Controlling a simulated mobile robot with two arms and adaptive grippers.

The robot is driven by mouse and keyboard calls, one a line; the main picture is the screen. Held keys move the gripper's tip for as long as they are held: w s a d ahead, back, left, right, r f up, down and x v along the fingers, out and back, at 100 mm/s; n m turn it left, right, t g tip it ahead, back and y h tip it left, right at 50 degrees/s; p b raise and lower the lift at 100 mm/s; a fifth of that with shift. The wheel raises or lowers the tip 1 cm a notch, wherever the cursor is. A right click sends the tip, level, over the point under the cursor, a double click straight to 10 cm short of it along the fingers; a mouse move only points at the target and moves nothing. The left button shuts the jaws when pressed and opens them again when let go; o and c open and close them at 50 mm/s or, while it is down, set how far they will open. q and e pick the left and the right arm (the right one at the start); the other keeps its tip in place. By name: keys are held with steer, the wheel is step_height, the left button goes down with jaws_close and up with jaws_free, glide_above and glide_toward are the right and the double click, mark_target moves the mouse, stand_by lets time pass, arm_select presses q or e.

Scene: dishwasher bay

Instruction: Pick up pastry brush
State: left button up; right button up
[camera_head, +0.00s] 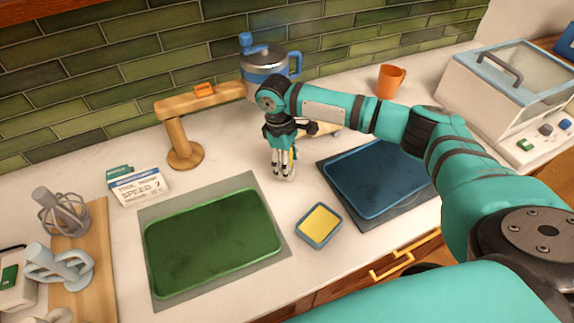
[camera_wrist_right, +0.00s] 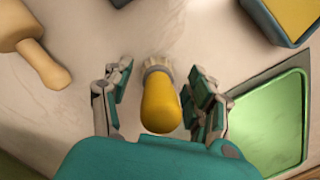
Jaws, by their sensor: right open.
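The pastry brush has a yellow handle (camera_wrist_right: 160,104) and a pale bristle end (camera_wrist_right: 156,66). In the right wrist view it sits between my spread right fingers, with visible gaps on both sides. In the head view only a sliver of its yellow handle (camera_head: 292,155) shows behind the fingers; the rest is hidden. My right gripper (camera_head: 283,177) points down over the counter behind the green tray. It is open around the brush (camera_wrist_right: 160,100), not closed on it. My left gripper is not in view.
A green tray (camera_head: 212,243), a blue tray (camera_head: 376,180) and a yellow sponge in a blue dish (camera_head: 319,225) lie in front. A wooden rolling pin (camera_wrist_right: 35,50) lies close by. A wooden stand (camera_head: 185,145) and blue-lidded pitcher (camera_head: 267,70) stand behind.

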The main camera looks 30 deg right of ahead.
steer(key=shift+f, duration=0.8)
steer(key=shift+r, duration=0.1)
steer(key=c, duration=1.1)
steer(key=shift+c, duration=0.2)
steer(key=shift+r+b, duration=0.35)
steer(key=shift+r, duration=0.25)
step_height(320, 180, up, 2)
steer(key=shift+r+b, duration=0.1)
steer(key=shift+b, duration=0.35)
steer(key=s+a+b, duration=0.1)
steer(key=s+a, duration=0.2)
steer(key=s, duration=0.1)
steer(key=s+a+r, duration=0.1)
steer(key=s+a, duration=0.3)
steer(key=s+a+b, duration=0.1)
steer(key=s+a, duration=0.2)
steer(key=s, duration=0.1)
steer(key=shift+a+r+b, duration=0.3)
steer(key=shift+a+b, duration=0.05)
steer(key=shift+a, duration=0.05)
